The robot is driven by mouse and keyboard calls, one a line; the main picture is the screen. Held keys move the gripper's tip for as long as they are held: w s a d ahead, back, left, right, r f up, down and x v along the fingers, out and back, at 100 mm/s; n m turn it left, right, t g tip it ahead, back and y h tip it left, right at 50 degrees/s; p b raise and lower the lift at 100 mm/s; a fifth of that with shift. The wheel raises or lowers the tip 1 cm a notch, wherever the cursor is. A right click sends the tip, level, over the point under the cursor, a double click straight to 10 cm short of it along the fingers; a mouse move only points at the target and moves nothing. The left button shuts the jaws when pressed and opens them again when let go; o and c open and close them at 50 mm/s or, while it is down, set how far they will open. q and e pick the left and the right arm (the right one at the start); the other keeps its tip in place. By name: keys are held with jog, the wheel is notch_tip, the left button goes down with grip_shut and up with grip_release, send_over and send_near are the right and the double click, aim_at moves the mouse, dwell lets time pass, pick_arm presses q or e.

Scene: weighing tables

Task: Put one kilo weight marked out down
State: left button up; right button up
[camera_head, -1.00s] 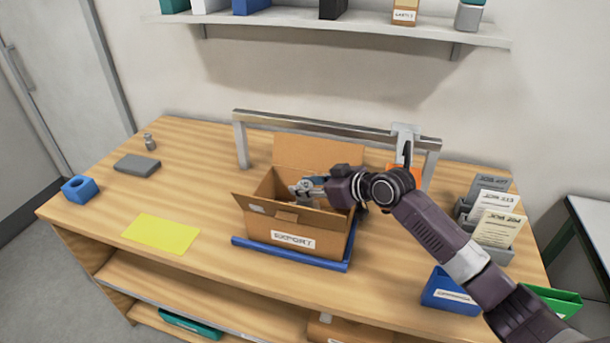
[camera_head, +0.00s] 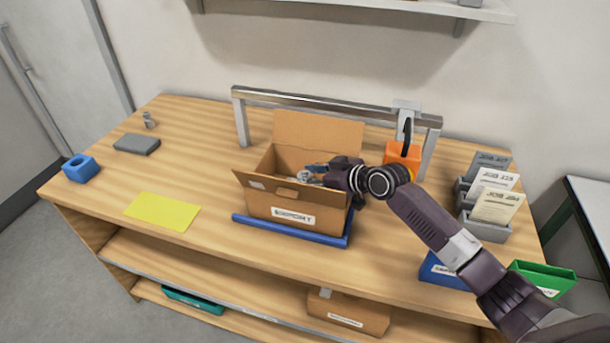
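A small grey metal weight (camera_head: 149,119) stands on the table at the far left, beside a flat dark grey block (camera_head: 137,144). Any marking on the weight is too small to read. An open cardboard box (camera_head: 262,199) labelled EXPORT stands on a blue tray (camera_head: 333,239). My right gripper (camera_head: 313,172) reaches into the box opening from the right. Its fingertips are small and partly hidden, so whether they hold anything is unclear. My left gripper is not in view.
A metal frame (camera_head: 300,101) stands behind the box, with an orange block (camera_head: 401,159) at its right end. A yellow mat (camera_head: 162,212) lies empty at left, near a blue holder (camera_head: 81,168). Card holders (camera_head: 487,228) and blue (camera_head: 440,271) and green (camera_head: 543,278) bins stand at right.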

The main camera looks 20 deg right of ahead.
jog(key=shift+r, duration=0.2)
jog(key=shift+s+d+r, duration=0.1)
jog(key=b+v, duration=0.2)
jog(key=v, duration=0.9)
jog(key=shift+s+r, duration=0.2)
jog(key=shift+s, duration=0.1)
jog(key=shift+d, duration=0.1)
